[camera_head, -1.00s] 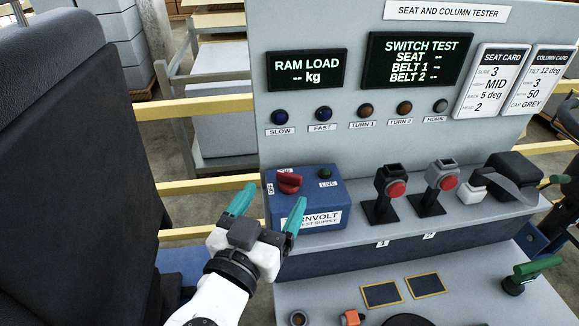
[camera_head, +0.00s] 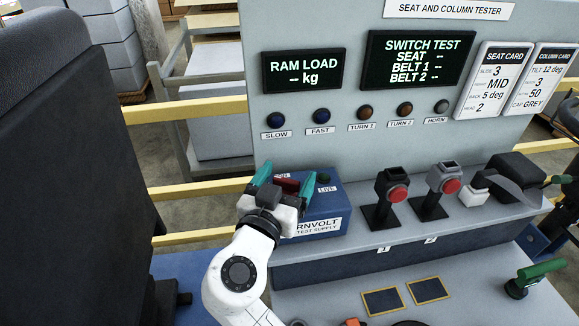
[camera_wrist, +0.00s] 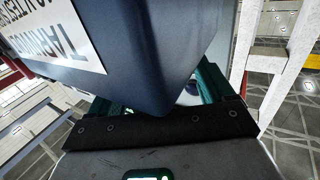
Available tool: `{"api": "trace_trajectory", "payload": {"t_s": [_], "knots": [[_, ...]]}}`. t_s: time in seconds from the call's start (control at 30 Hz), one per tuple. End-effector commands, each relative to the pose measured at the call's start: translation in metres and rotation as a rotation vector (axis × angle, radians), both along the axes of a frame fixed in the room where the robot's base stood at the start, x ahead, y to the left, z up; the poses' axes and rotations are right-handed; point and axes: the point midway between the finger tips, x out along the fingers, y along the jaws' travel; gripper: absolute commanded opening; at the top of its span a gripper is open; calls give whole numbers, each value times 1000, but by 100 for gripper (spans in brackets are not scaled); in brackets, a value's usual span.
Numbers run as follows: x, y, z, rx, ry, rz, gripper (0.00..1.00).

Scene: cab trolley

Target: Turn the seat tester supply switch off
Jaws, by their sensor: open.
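Which way the knob points is unclear. In the wrist view the box (camera_wrist: 150,45) fills the middle, close to the fingers, and the knob is hidden.
A LIVE lamp (camera_head: 323,179) sits right of the knob, looking dark. Two belt buckles with red buttons (camera_head: 397,193) (camera_head: 452,186) stand to the right. The tester panel (camera_head: 350,150) rises behind. A dark seat back (camera_head: 75,180) stands at left.

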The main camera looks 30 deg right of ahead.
Motion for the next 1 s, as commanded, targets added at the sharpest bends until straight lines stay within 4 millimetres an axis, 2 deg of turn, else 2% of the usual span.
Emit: {"api": "trace_trajectory", "payload": {"t_s": [0.2,0.5,1.0], "knots": [[11,-13,0,1,1,0,82],[12,-14,-1,1,1,0,82],[12,-13,0,0,0,1,34]]}}
